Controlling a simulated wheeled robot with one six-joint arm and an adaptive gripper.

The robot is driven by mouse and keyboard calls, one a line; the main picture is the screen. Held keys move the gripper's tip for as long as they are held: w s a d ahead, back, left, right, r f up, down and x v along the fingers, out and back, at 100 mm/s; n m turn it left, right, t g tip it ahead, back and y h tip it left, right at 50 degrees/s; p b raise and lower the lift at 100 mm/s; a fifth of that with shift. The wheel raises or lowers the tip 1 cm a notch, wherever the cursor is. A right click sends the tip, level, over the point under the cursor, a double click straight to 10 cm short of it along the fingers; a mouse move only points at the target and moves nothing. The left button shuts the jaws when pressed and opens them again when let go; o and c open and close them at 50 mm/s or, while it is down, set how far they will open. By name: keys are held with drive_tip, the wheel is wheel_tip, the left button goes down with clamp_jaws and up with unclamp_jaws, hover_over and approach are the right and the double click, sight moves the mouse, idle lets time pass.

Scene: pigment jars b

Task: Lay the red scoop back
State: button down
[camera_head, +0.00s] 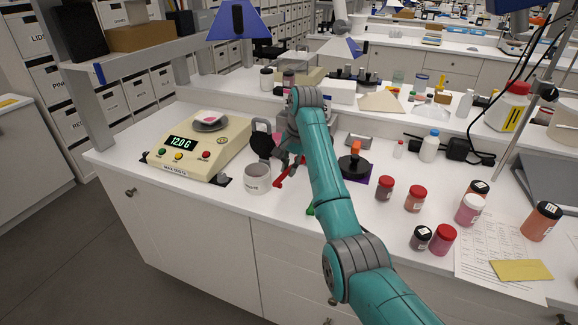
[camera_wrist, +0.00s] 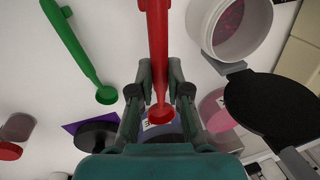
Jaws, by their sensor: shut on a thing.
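The red scoop (camera_head: 285,177) hangs tilted from my gripper (camera_head: 291,163), just right of the white jar. In the wrist view, the red scoop (camera_wrist: 157,45) runs up the picture between the two fingers of my gripper (camera_wrist: 160,90), which are shut on it. Its round red end points toward my palm. I cannot tell how high it is above the bench. A green scoop (camera_wrist: 75,50) lies to its left in the wrist view; in the head view only a bit of green (camera_head: 310,211) shows beside my arm.
An open white jar (camera_head: 257,180) with pinkish contents (camera_wrist: 232,18) is close by, with a black round piece (camera_head: 262,146) behind it. The scale (camera_head: 200,147) reads 12.0 g. Right of my arm are a purple mat (camera_head: 363,179) and several red-lidded jars (camera_head: 385,188).

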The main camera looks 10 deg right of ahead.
sight(287, 192)
drive_tip(key=shift+s+d+x, duration=0.15)
drive_tip(key=shift+x, duration=0.9)
drive_tip(key=shift+s+d+x, duration=0.15)
drive_tip(key=shift+d+x, duration=0.05)
drive_tip(key=shift+x, duration=0.85)
drive_tip(key=shift+s+d+x, duration=0.15)
drive_tip(key=shift+x, duration=0.9)
drive_tip(key=shift+f, duration=0.4)
drive_tip(key=c, duration=1.1)
unclamp_jaws()
drive_tip(key=shift+o, duration=0.2)
drive_tip(key=shift+r, duration=0.1)
drive_tip(key=shift+w+a+v, duration=0.15)
drive_tip(key=shift+v, duration=0.8)
drive_tip(key=shift+w+a+v, duration=0.1)
drive_tip(key=shift+a+v, duration=0.05)
drive_tip(key=shift+v, duration=0.8)
drive_tip(key=shift+w+a+v, duration=0.15)
drive_tip(key=shift+v, duration=0.8)
drive_tip(key=shift+r, duration=0.15)
